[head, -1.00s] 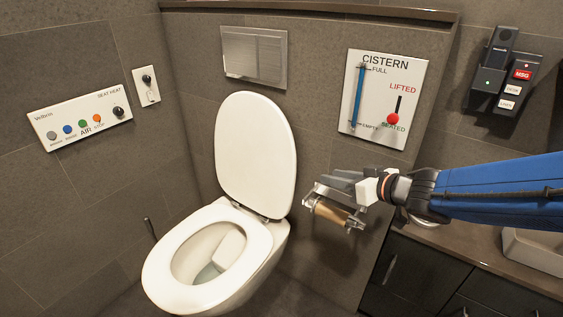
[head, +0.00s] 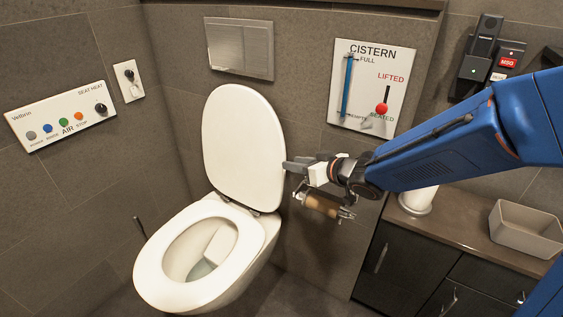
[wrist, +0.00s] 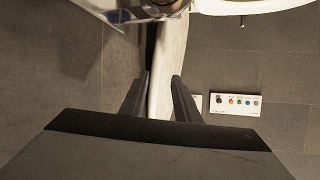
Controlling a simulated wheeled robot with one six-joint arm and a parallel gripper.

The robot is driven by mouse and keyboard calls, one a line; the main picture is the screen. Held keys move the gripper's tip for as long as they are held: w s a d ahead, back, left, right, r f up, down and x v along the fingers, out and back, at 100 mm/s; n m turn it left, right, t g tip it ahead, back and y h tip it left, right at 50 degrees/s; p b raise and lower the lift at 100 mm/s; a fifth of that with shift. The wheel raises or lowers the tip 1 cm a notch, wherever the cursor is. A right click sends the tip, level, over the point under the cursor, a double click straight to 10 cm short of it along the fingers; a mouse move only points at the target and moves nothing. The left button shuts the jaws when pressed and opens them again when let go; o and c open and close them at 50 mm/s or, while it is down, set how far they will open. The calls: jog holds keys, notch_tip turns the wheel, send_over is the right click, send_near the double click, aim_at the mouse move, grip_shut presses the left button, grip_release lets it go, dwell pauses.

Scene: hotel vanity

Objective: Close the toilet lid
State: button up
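The toilet lid (head: 243,145) is a white oval and stands upright, leaning back towards the wall. The white seat (head: 150,262) lies flat on the toilet bowl, and the lid is raised behind it. My gripper (head: 287,166) is at the lid's right edge, around mid-height. In the wrist view my gripper (wrist: 161,78) has its two dark fingers apart, and the lid (wrist: 167,60) shows edge-on in the gap between them. I cannot tell whether either finger touches the lid.
A toilet roll holder (head: 322,205) is just below my gripper. A flush plate (head: 240,48) and the cistern panel (head: 372,88) are on the back wall. A button panel (head: 62,115) is on the left wall. A counter with a beige basin (head: 525,232) is at right.

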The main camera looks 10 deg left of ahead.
aim_at(281, 161)
jog(key=x, duration=0.7)
jog(key=shift+a+f, duration=0.1)
grip_shut()
